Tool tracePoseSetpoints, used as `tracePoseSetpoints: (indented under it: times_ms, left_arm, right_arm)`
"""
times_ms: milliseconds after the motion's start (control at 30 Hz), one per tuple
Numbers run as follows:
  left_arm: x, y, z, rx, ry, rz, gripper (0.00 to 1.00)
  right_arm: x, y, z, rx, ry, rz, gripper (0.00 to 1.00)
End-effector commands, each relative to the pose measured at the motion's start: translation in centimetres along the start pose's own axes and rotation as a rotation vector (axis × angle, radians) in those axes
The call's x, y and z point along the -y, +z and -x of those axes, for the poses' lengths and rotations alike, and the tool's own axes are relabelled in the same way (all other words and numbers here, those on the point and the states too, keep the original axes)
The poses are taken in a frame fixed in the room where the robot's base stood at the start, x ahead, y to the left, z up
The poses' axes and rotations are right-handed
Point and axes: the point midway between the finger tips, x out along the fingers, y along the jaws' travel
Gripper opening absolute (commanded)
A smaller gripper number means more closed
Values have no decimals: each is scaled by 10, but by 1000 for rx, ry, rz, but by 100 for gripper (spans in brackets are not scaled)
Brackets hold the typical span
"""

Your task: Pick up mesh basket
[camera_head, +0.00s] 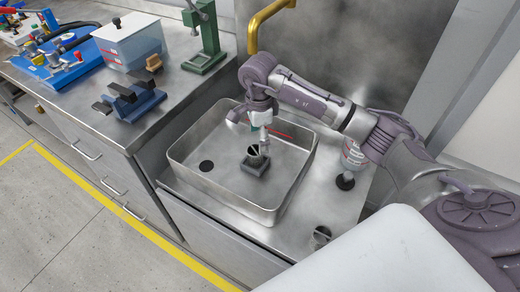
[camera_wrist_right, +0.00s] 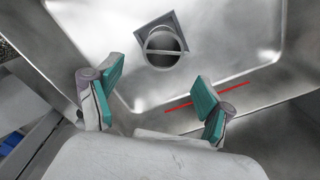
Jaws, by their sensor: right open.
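A small round metal basket (camera_head: 256,156), with a bar across its open top, sits on a dark square block (camera_head: 250,168) inside a steel basin. I take it to be the mesh basket; its mesh is too small to make out. It also shows in the right wrist view (camera_wrist_right: 164,43), beyond my fingertips. My right gripper (camera_head: 262,135) is above the basin, over or just behind the basket, pointing down. In the wrist view its teal-padded fingers (camera_wrist_right: 157,84) are apart with nothing between them. My left gripper is not in view.
The basin's rim (camera_head: 222,200) surrounds the basket on all sides. A brass pipe (camera_head: 262,20) rises behind. The left counter holds a clear bin (camera_head: 130,42), a green stand (camera_head: 205,40) and blue fixtures.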

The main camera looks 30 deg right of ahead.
Motion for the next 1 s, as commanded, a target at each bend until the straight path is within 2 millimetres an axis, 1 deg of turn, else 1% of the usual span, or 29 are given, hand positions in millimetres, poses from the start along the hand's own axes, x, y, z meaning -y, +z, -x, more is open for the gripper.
tracePoseSetpoints:
  times_ms: [267, 400, 500, 633, 833, 967, 1000]
  left_arm:
    - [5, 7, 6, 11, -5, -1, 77]
    - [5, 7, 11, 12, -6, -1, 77]
    - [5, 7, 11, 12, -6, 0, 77]
    - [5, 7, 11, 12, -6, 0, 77]
    - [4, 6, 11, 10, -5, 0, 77]
    - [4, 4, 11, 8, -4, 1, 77]
    - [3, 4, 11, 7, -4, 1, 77]
  right_arm:
    - [0, 4, -29, 2, 4, 0, 80]
    - [1, 10, -51, 2, 6, -1, 80]
    - [1, 10, -64, 1, 3, -1, 80]
    - [2, 9, -72, 0, 1, -1, 80]
    - [2, 9, -72, 0, 0, 0, 80]
    - [2, 9, -72, 0, 0, 0, 58]
    - [2, 9, -72, 0, 0, 0, 52]
